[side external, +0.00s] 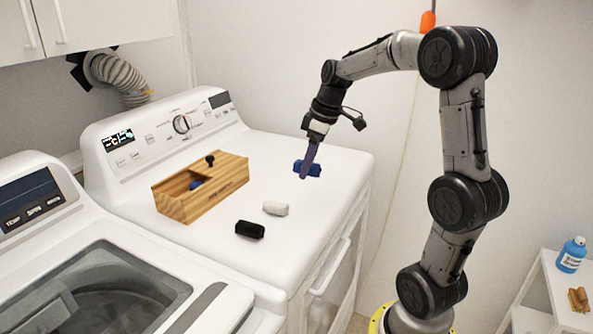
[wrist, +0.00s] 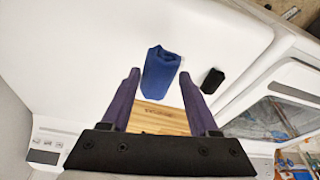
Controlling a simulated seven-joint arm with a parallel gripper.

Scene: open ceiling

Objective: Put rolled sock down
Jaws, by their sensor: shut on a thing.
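A blue rolled sock (side external: 314,170) is between the purple fingers of my gripper (side external: 307,174), at the right part of the dryer top (side external: 285,150). In the wrist view the blue sock (wrist: 161,70) sits between the two fingertips (wrist: 158,78). My gripper is shut on it. I cannot tell whether the sock touches the dryer top. A white rolled sock (side external: 275,208) and a black rolled sock (side external: 250,229) lie on the dryer top, nearer the front. The black one also shows in the wrist view (wrist: 212,80); the white one does not show there.
The washer (side external: 90,285) is at the lower left. A blue bottle (side external: 571,254) is on a shelf at far right. The dryer top around my gripper is clear.

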